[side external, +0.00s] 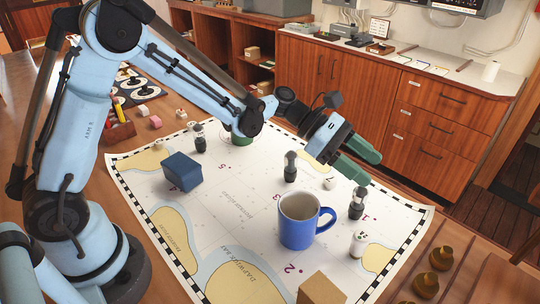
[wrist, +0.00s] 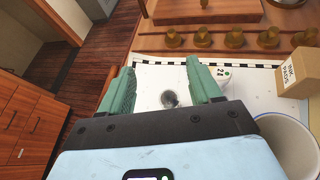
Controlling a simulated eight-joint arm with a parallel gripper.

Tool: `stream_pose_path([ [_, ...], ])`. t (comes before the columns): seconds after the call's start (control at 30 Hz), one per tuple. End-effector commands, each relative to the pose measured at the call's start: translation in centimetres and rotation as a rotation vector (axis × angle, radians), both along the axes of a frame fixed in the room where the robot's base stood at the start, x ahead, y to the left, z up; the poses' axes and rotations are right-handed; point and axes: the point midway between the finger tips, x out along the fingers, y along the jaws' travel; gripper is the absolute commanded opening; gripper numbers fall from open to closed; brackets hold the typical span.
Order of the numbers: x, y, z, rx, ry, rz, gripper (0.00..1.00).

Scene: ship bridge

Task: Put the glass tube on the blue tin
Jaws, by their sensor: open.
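My gripper (side external: 365,165) is open and empty above the right part of the chart, its green fingers tilted down to the right. A glass tube with a dark base (side external: 357,203) stands upright on the chart, below the fingers. In the wrist view a dark round-ended object, seemingly this tube (wrist: 170,98), shows between the open fingers (wrist: 161,68). Similar glass-topped pieces stand at the chart's middle (side external: 290,167) and back left (side external: 200,140). The blue tin, a dark blue block (side external: 183,172), sits at the chart's left, well away from my gripper; its top looks bare.
A blue mug (side external: 298,222) stands near the tube and shows in the wrist view (wrist: 290,135). A small white marked piece (side external: 358,245) is in front of the tube. A cardboard box (side external: 320,290) and brass knobs (side external: 440,258) line the near edge. Chart between mug and tin is clear.

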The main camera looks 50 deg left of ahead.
Motion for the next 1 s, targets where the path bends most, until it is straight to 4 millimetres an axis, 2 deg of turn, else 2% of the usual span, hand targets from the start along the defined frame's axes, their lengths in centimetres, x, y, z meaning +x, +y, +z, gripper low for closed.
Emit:
stream_pose_path([
  [0.17,-1.6,2.0,1.4,0.197,-0.202,-0.051,0.63],
  [0.47,-6.6,7.9,3.1,0.702,-0.644,-0.299,0.63],
  [0.8,-13.3,15.3,3.0,1.261,-1.02,-0.785,0.63],
  [1.0,-16.1,18.5,2.4,1.488,-1.134,-1.087,0.63],
])
